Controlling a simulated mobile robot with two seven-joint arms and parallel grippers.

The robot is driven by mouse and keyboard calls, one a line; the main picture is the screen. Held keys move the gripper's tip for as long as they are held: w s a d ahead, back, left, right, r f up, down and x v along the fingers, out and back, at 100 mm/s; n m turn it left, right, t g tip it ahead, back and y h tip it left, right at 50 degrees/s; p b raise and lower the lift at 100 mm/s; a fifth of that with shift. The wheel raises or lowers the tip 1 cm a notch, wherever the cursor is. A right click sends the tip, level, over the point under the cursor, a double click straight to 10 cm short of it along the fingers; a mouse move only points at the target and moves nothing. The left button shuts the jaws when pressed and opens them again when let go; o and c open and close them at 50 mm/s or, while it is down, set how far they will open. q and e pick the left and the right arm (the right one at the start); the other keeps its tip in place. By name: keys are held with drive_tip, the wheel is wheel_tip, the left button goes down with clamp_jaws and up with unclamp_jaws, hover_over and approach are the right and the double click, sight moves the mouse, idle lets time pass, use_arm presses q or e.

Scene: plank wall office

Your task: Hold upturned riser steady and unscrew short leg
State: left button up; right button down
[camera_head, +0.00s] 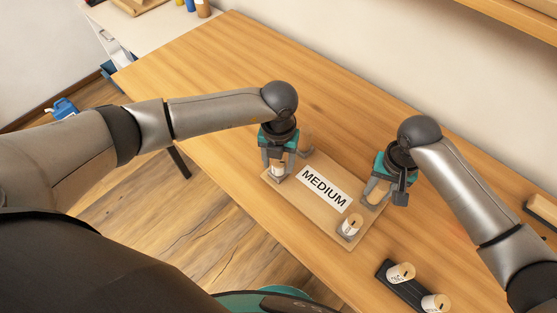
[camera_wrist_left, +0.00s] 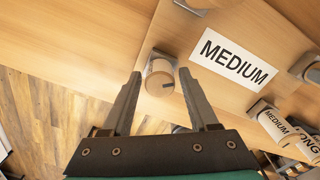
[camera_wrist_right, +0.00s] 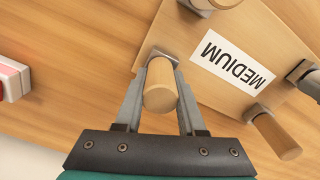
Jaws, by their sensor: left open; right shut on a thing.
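The upturned riser (camera_head: 318,215) lies on the table, a wooden board with a white MEDIUM label and a leg in a grey bracket at each corner. My left gripper (camera_head: 277,168) is open, its fingers on either side of the left corner leg (camera_wrist_left: 160,76), apart from it in the left wrist view. That leg looks stubby; its lettering is unreadable. My right gripper (camera_head: 379,190) is shut on the right corner leg (camera_wrist_right: 160,88). The near leg (camera_head: 350,225) reads MEDIUM in the left wrist view (camera_wrist_left: 277,124). The far leg (camera_head: 305,140) stands behind my left gripper.
A black holder (camera_head: 408,289) with two labelled wooden legs lies near the riser's near right side. A wooden block on a dark base (camera_head: 542,208) sits at the right edge. The table's left part is clear. A white side table (camera_head: 130,30) stands at the back left.

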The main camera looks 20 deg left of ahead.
use_arm(q)
drive_tip(key=m, duration=0.5)
drive_tip(key=shift+m, duration=0.4)
clamp_jaws()
idle(0.5)
drive_tip(key=n, duration=0.5)
idle(0.4)
drive_tip(key=shift+n, duration=0.6)
drive_tip(key=n, duration=0.4)
